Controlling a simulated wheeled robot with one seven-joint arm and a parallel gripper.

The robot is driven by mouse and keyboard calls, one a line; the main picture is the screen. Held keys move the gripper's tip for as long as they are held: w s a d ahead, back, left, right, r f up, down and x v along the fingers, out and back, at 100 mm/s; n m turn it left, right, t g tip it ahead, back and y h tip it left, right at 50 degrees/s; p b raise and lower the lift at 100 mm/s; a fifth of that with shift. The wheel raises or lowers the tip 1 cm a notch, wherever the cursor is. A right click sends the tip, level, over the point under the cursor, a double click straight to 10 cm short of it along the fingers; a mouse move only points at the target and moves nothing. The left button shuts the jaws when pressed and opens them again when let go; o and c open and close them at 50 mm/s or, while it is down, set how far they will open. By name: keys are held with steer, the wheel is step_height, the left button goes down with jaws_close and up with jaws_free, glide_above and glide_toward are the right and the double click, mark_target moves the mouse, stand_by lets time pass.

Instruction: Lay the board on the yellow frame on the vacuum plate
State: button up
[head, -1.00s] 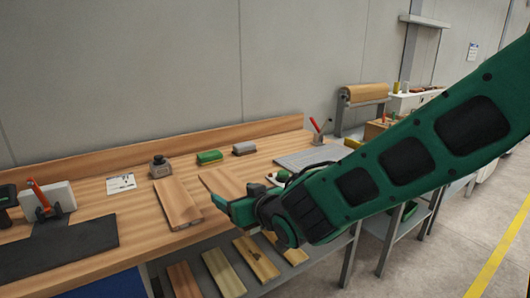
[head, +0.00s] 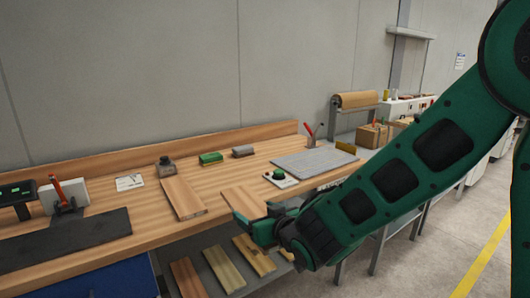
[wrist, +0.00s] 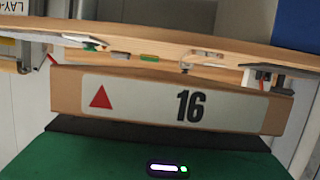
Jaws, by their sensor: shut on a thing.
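A light wood board (head: 242,202) is in my gripper (head: 260,226), at the front edge of the workbench in the head view. My gripper is shut on its near end; the fingertips are partly hidden. In the wrist view the board (wrist: 226,108) carries a white label with a red triangle and "16". The grey vacuum plate (head: 315,163) lies flat on the bench, to the right of and beyond the board. A small yellow piece (head: 346,147) shows at its far right corner; I cannot make out a yellow frame on the plate.
Another wooden board (head: 182,197) lies on the bench to the left. A small box with a green button (head: 281,178) sits before the plate. A red-handled tool (head: 310,130) stands behind the plate. Several boards lie on the shelf below (head: 225,268).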

steer(key=w+d+f+m+h, duration=0.2)
steer(key=w+d+f, duration=0.1)
steer(key=d+f, duration=0.4)
steer(key=w+d+f+m+t+h, duration=0.1)
steer(key=w+d+f, duration=0.3)
steer(key=d, duration=1)
steer(key=w+d+f+m+h, duration=0.2)
steer(key=w+d+f+h, duration=0.1)
steer(key=d+f, duration=0.7)
steer(key=shift+w+d+f+m+t+h, duration=0.3)
steer(key=shift+w+d+t+h, duration=0.1)
steer(key=shift+d, duration=0.15)
steer(key=shift+r, duration=0.15)
